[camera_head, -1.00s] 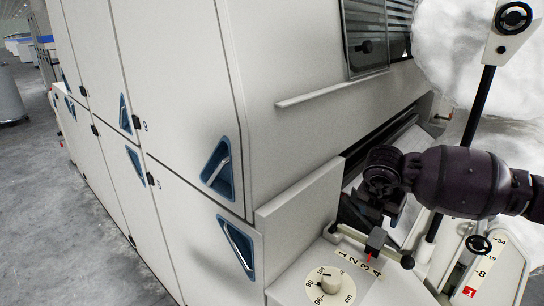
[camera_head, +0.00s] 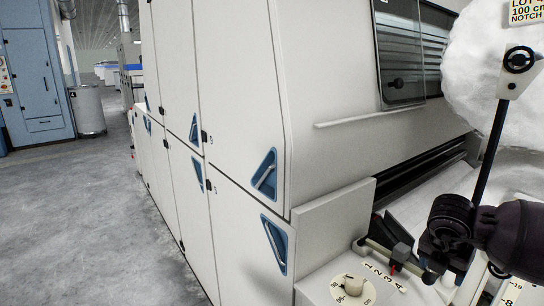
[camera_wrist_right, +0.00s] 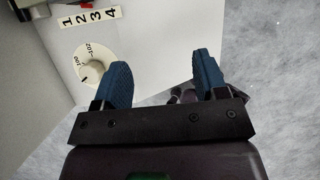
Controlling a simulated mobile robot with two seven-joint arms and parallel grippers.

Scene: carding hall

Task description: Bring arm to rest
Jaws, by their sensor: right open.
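My right arm comes in from the right in the head view, its dark wrist low beside the carding machine's front corner. In the right wrist view my right gripper (camera_wrist_right: 163,82) is open, its two blue fingers wide apart with nothing between them. A white panel with a dial (camera_wrist_right: 93,72) and a 1–4 scale (camera_wrist_right: 90,18) lies beyond the left finger. My left gripper is not in view.
The pale machine cabinet (camera_head: 240,120) with blue recessed handles fills the middle. A black post with a round knob (camera_head: 519,60) and white fibre (camera_head: 480,70) stand close at the right. Grey floor (camera_head: 80,220) is clear at the left; a grey bin (camera_head: 88,110) stands farther back.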

